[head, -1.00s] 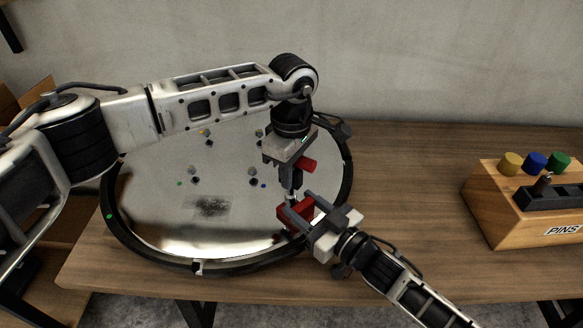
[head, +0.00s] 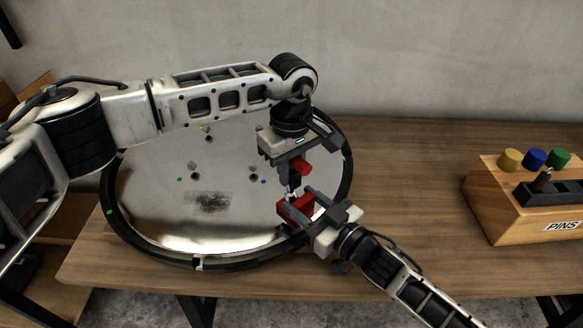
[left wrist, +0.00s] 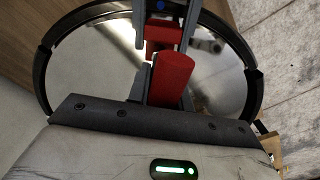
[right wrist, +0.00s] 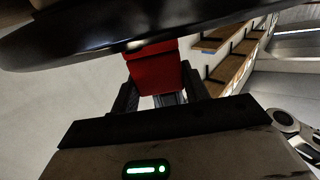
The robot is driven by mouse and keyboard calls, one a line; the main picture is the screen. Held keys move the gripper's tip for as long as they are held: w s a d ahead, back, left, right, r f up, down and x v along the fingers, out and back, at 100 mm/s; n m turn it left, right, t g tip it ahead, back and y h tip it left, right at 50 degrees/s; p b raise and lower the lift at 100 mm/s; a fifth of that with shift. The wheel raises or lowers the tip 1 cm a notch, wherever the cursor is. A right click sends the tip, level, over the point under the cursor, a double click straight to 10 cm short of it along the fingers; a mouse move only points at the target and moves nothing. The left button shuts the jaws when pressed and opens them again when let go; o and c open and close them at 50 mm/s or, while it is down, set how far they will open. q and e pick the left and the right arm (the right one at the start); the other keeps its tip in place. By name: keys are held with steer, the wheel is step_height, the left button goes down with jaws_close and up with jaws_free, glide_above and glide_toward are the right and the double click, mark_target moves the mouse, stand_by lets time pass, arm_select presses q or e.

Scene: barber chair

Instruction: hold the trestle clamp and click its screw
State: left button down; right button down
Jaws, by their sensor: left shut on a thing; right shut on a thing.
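The red trestle clamp (head: 297,207) sits at the front right rim of a round, shiny disc (head: 160,215). My right gripper (head: 310,206) is shut on the clamp from the front right. The clamp's red body also fills the middle of the right wrist view (right wrist: 155,70), just under the dark rim. My left gripper (head: 294,178) points down above the clamp, shut on a tool with a red cylindrical handle (head: 302,166). That handle is large in the left wrist view (left wrist: 172,80), with the clamp (left wrist: 160,35) beyond it. The tool's tip and the screw are hidden.
The disc lies on a wooden table (head: 430,200) and carries several small coloured dots and dark fittings. A wooden box labelled PINS (head: 520,215) with yellow, blue and green knobs stands at the right. The table between disc and box is clear.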

arm_select(q)
steer(key=shift+m, duration=0.3)
steer(key=shift+m, duration=1.2)
steer(key=n, duration=0.3)
steer(key=shift+r, duration=2.55)
arm_select(e)
steer(key=c, duration=0.6)
jaws_free()
steer(key=shift+c, duration=0.2)
